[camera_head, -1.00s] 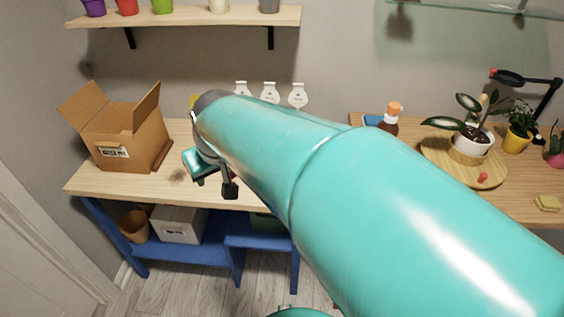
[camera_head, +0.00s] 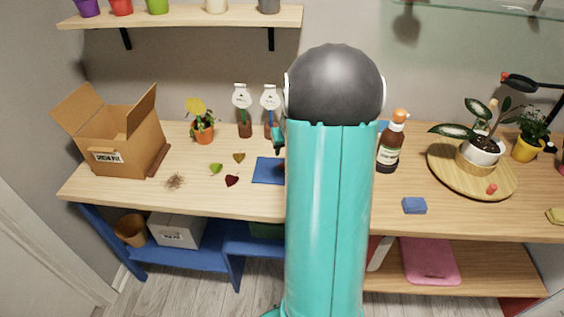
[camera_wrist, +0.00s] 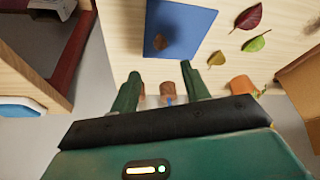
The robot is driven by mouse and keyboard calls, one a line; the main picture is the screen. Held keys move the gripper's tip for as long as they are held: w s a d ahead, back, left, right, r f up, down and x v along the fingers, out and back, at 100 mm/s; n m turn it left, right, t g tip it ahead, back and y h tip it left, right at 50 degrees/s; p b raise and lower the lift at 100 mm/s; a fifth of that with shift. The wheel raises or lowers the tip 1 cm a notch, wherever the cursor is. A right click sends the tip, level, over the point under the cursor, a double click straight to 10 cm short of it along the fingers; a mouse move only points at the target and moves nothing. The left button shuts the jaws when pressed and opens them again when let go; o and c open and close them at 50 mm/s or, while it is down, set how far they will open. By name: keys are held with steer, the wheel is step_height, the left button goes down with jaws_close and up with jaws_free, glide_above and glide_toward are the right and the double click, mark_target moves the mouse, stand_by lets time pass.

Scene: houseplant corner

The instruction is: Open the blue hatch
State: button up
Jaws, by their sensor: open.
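My gripper (camera_wrist: 160,78) is open in the wrist view, its two green fingers apart. A small brown pot (camera_wrist: 168,89) shows between the fingers; I cannot tell how far beyond them it is. In the head view my arm hides most of the gripper. A flat blue square (camera_head: 267,170) lies on the table, partly behind my arm. It also shows in the wrist view (camera_wrist: 190,22), ahead of the fingertips and apart from them, with a brown leaf on it. I cannot tell a hatch, hinge or handle on it, and no other blue hatch is clear.
An open cardboard box (camera_head: 122,145) stands at the table's left. Loose leaves (camera_head: 232,181), small potted plants (camera_head: 203,130) and a brown bottle (camera_head: 389,147) are on the tabletop. A round tray (camera_head: 440,177) holds a plant at right. A blue sponge (camera_head: 415,205) lies near the front edge.

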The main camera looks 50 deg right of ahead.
mark_target(282, 165)
steer(key=x, duration=1.1)
steer(key=shift+w+f, duration=0.1)
